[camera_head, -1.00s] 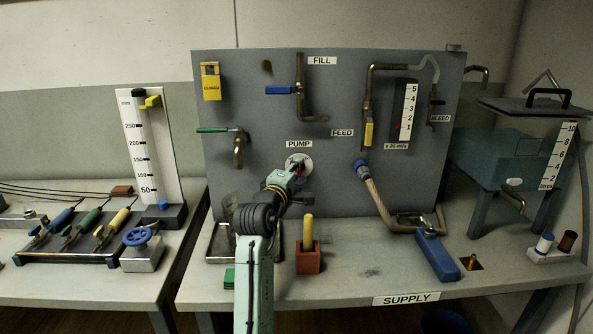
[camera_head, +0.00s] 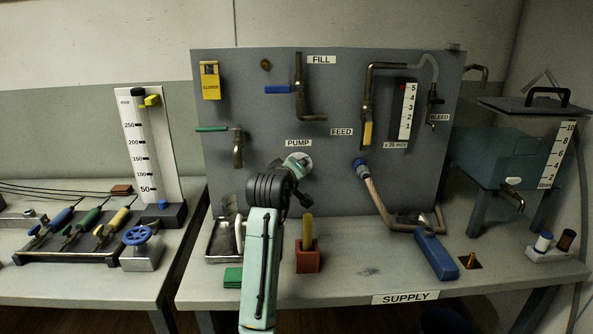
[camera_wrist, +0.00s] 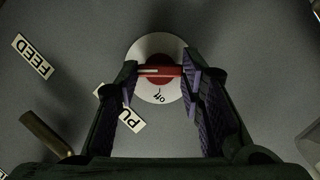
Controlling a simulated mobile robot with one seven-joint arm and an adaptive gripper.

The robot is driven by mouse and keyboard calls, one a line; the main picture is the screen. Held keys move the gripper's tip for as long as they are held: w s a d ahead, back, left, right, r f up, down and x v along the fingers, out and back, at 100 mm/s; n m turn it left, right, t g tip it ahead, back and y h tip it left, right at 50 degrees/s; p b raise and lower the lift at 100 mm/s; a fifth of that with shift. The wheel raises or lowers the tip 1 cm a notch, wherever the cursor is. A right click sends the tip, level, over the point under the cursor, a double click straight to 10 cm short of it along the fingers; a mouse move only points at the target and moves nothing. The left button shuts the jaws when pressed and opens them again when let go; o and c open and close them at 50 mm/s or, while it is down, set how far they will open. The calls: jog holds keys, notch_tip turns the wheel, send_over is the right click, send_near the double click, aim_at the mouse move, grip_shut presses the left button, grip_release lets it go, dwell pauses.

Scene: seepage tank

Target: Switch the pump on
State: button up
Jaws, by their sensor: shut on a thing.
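The pump switch is a red bar knob (camera_wrist: 159,71) on a round white dial (camera_wrist: 160,104) on the grey panel. In the wrist view the fingers of my gripper (camera_wrist: 161,78) stand at the two ends of the red bar and are shut on it. A white line on the bar runs toward the left finger. The word "off" shows tilted on the dial below the knob in that view. In the head view the dial (camera_head: 306,160) sits under the PUMP label (camera_head: 298,143), and my wrist hides most of it and the knob.
A green-handled tap (camera_head: 212,129) and blue-handled FILL valve (camera_head: 279,90) are on the panel left and above. A hose (camera_head: 374,190) hangs to the right. A red block (camera_head: 307,262) with a yellow handle stands below, beside my arm.

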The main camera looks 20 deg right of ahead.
dwell(0.5)
jog(key=o, duration=1.2)
jog(key=v, duration=1.2)
jog(key=shift+f, duration=0.1)
